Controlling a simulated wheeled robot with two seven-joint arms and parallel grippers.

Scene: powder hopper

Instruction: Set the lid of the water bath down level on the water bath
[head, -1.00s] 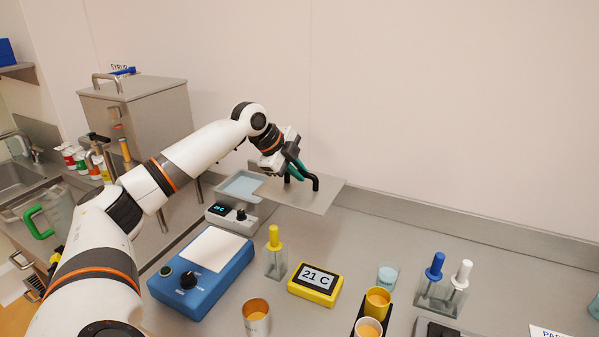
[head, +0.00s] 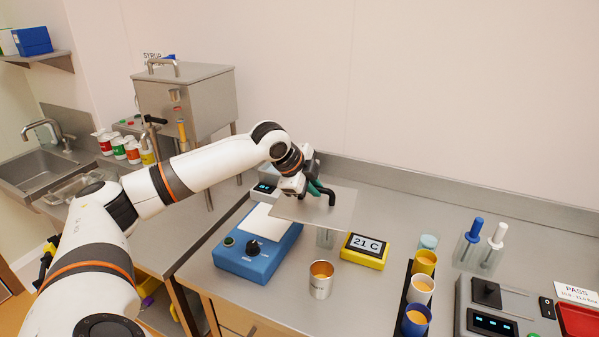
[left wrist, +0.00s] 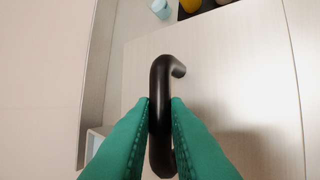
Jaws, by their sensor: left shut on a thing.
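My left gripper (head: 312,190) is shut on the black handle (head: 323,194) of the lid, a flat grey metal plate (head: 337,213). It holds the lid in the air, looking roughly level; any slight tilt is hard to judge. In the left wrist view the green fingers (left wrist: 160,115) pinch the black handle (left wrist: 160,85), with the pale lid plate (left wrist: 235,75) beneath. The water bath (head: 266,188) shows only as a bit of its front panel with a display; the lid and gripper hide its basin. My right gripper is out of view.
A blue instrument (head: 250,262) with a white top stands left of the lid. A clear bottle (head: 325,238) is partly hidden under the lid. A yellow thermometer (head: 364,251), a metal cup (head: 321,281) and a rack of cups (head: 408,288) stand nearby. The steel hopper (head: 200,100) is behind.

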